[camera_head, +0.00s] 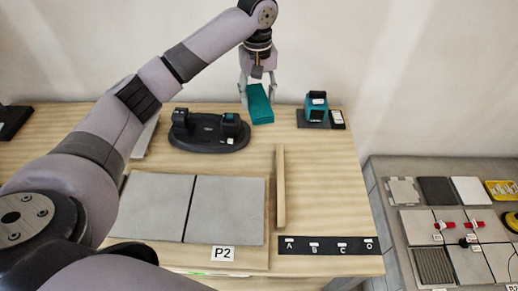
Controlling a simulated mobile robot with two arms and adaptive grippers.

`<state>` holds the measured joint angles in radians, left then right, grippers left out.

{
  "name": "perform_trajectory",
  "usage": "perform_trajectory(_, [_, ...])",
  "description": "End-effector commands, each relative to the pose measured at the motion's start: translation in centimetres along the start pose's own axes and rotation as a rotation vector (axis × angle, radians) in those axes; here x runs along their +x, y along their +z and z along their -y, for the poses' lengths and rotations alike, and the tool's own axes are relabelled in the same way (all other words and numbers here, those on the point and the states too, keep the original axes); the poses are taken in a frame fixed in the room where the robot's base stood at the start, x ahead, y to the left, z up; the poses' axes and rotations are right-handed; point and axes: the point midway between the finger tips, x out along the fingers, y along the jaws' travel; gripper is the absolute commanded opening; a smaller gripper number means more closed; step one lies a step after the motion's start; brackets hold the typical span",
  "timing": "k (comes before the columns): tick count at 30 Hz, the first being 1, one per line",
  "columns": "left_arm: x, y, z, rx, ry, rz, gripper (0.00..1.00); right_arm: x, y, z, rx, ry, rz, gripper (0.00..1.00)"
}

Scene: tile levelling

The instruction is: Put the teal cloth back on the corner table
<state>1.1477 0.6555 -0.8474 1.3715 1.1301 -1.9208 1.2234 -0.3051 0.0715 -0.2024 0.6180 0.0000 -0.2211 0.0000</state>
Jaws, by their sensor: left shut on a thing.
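The teal cloth (261,105) is a folded block at the back of the wooden table (325,185). My left gripper (258,88) points down over it and is shut on it, with a finger on either side of its upper part. The cloth's lower end is at or just above the table top; I cannot tell if it touches. My right gripper is not in view.
A dark stand (209,133) is left of the cloth, and a teal device (316,107) on a dark base is right of it. A wooden bar (280,188), grey tiles (228,210) and a labelled black strip (325,246) lie nearer. A grey bench (392,235) stands right.

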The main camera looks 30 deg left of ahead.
Motion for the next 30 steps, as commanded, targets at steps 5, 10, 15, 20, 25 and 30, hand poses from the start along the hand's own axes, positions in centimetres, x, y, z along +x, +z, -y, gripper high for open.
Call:
perform_trajectory(5, [-3.3,-1.9,-0.7,-0.095,0.002,-0.001,0.27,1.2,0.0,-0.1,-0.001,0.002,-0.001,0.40])
perform_trajectory(10, [-4.5,-2.5,-0.8,-0.131,-0.002,0.000,0.27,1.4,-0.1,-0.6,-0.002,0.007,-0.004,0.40])
perform_trajectory(15, [-1.8,-2.5,-0.7,-0.134,-0.007,0.003,0.27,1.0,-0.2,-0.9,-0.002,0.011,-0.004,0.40])
perform_trajectory(20, [2.6,-2.5,-0.7,-0.135,-0.006,0.003,0.27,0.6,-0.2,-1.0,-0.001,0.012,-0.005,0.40])
perform_trajectory(25, [7.0,-2.5,-0.7,-0.135,-0.007,0.002,0.27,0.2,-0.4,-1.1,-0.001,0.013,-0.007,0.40])
perform_trajectory(30, [10.0,-2.5,-0.8,-0.135,-0.004,0.000,0.27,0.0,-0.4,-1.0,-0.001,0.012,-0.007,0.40])
